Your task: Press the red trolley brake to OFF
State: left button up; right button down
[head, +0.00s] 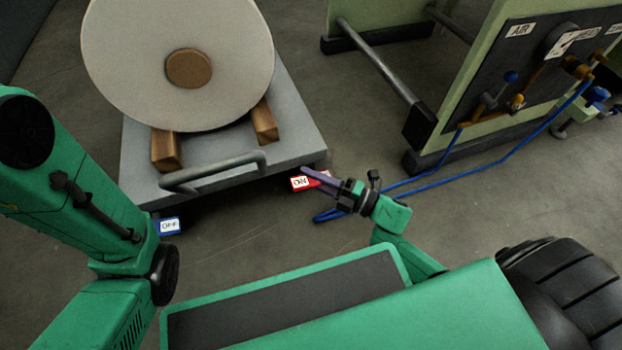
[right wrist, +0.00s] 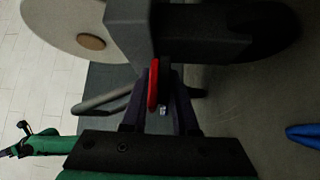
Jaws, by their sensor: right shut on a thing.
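The red trolley brake pedal (head: 298,183) sticks out at the right of the trolley's front edge. Its white label reads ON, upside down in the head view. My right gripper (head: 313,176) is at the pedal, with its fingers covering part of it. In the right wrist view the red pedal (right wrist: 153,85) stands between the two dark fingers (right wrist: 162,95), which are shut on it. A blue pedal (head: 169,226) labelled OFF is at the front left of the trolley. What seems to be my left gripper (right wrist: 14,150) shows small at the left of the wrist view; its fingers are unclear.
The grey trolley (head: 305,135) carries a large pale roll (head: 120,60) on wooden chocks, with a bent handle (head: 215,173) in front. A green-framed panel (head: 470,85) stands at the right. A blue hose (head: 440,182) lies on the floor near my right gripper.

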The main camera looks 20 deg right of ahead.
jog(key=shift+f+m+y, duration=0.15)
jog(key=shift+m+y, duration=0.15)
jog(key=shift+m, duration=0.2)
jog(key=shift+t+b, duration=0.3)
jog(key=c, duration=0.7)
grip_release()
jog(key=shift+s+d, duration=0.1)
jog(key=p+v, duration=0.4)
jog(key=v, duration=1)
jog(key=shift+s+d, duration=0.1)
jog(key=shift+d, duration=0.05)
